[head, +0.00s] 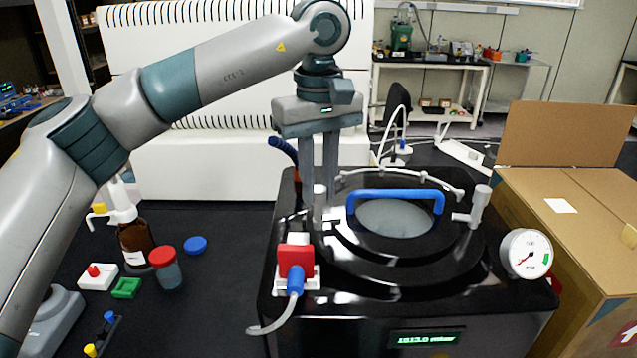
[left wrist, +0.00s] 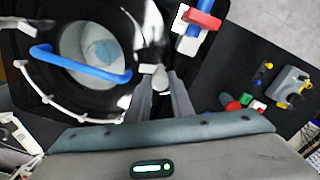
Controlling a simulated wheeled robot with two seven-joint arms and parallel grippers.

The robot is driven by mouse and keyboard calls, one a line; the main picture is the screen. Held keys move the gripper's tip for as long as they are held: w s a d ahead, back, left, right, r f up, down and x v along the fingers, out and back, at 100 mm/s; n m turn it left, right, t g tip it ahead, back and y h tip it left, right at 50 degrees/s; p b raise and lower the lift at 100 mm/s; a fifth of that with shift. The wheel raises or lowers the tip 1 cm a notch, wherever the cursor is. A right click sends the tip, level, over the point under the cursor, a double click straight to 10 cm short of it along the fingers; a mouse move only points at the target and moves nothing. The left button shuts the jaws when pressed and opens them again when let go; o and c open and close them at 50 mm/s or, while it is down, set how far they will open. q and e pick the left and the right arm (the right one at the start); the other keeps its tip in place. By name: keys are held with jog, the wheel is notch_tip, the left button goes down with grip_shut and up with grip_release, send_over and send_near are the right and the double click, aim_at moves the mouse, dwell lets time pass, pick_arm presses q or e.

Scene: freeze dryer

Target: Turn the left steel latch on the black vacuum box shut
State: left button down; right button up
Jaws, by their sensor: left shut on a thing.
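The black vacuum box (head: 290,230) stands on the dark bench, with a round lid that has a glass window and a blue handle (head: 395,194). The left steel latch (head: 319,196) is a pale upright post at the lid's left edge. My left gripper (head: 320,205) points down from above with its fingers shut on this latch. In the left wrist view the latch tip (left wrist: 160,76) shows between the fingertips (left wrist: 160,92); its lower part is mostly hidden. The right steel latch (head: 476,207) stands at the lid's right side, with an arm towards the lid. My right gripper is not in view.
A red and blue valve (head: 296,262) with a hose sits just in front of the left latch. A pressure gauge (head: 526,254) is at the box's right corner. A cardboard box (head: 570,215) stands right. A brown bottle (head: 135,243) and a red-capped jar (head: 166,268) stand left.

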pick_arm(q)
jog(key=shift+r, duration=0.1)
dwell(0.4)
jog(key=c, duration=1.6)
grip_release()
jog(key=shift+o, duration=0.2)
